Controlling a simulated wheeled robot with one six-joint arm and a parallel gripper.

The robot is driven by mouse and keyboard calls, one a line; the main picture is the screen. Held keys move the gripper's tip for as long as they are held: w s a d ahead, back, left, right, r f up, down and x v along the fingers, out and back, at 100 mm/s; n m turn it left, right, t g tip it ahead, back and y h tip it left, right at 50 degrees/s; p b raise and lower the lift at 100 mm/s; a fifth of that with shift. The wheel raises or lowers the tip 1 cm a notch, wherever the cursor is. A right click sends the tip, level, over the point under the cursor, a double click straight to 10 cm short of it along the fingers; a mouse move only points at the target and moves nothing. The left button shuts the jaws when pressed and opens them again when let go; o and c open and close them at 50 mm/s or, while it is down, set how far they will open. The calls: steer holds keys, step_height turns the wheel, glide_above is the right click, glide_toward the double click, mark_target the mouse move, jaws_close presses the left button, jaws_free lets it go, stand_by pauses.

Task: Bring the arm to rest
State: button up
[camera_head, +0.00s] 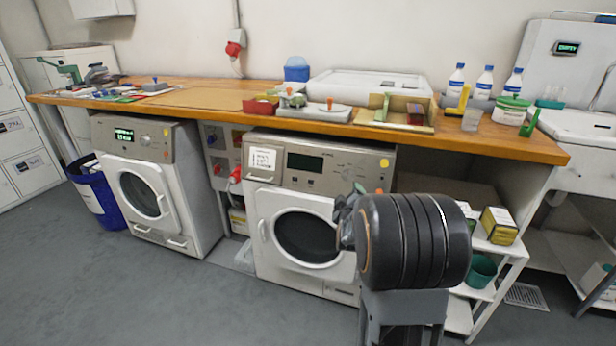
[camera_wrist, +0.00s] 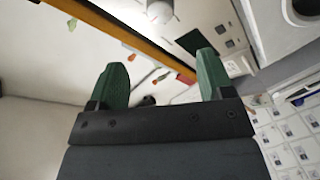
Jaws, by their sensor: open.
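My gripper shows in the wrist view (camera_wrist: 160,68) as two green fingers held wide apart on a dark palm. Nothing is between the fingers. In the head view my arm stands folded at the right of centre, in front of the right washing machine (camera_head: 305,235). Its dark rounded link hides most of the gripper there. The wooden counter (camera_head: 215,97) lies behind the arm, and the arm appears apart from it. The wrist view is tilted and shows the counter edge (camera_wrist: 120,32) crossing beyond the fingers.
A second washing machine (camera_head: 148,190) and a blue bin (camera_head: 97,195) stand at the left. A white shelf rack (camera_head: 488,292) with boxes and a green pot (camera_head: 481,270) is close to the arm's right. The counter holds trays, tools and bottles (camera_head: 484,82). Grey floor at front left is clear.

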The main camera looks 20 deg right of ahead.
steer(key=s+a+r+m+g+y+p, duration=0.1)
steer(key=s+a+r+g+y+p, duration=0.15)
steer(key=a+r+p, duration=0.45)
steer(key=s+a+r+m+g+y+p, duration=0.1)
steer(key=s+a+r+y+p, duration=0.1)
steer(key=a+r+y+p, duration=0.4)
steer(key=s+a+r+m+g+p, duration=0.1)
steer(key=s+a+r+g+p, duration=0.2)
steer(key=s+a+r+p, duration=0.2)
steer(key=s+a+r+m+g+p, duration=0.1)
steer(key=s+a+r+g+p, duration=0.3)
steer(key=s+p, duration=0.5)
steer(key=s+a+r, duration=0.2)
steer(key=s+r, duration=0.1)
steer(key=shift+s+a+r+m+p, duration=0.2)
steer(key=shift+s+r+m+p, duration=0.1)
steer(key=shift+r+p, duration=0.1)
steer(key=shift+g, duration=0.25)
